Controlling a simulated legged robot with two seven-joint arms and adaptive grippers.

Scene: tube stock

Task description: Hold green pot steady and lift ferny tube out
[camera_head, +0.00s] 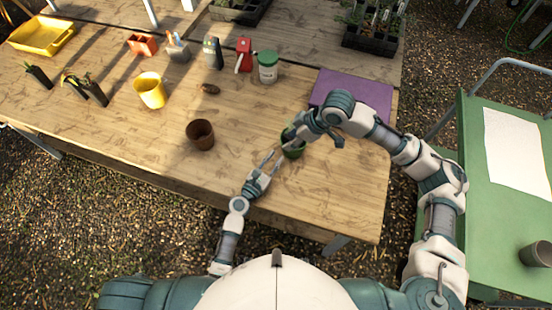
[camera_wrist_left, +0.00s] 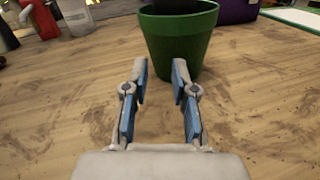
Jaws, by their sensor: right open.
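The green pot (camera_head: 293,151) stands on the wooden table, partly covered by my right gripper in the head view. It shows upright at the top of the left wrist view (camera_wrist_left: 180,40), with something dark inside it. My left gripper (camera_head: 272,158) is open and empty, low over the table just short of the pot; its fingers (camera_wrist_left: 160,68) point at the pot's near side. My right gripper (camera_head: 294,138) is open, over the pot's rim. A bit of green shows at the pot, but I cannot make out the ferny tube there.
A brown pot (camera_head: 200,135) stands left of my left gripper. The table's front right is clear.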

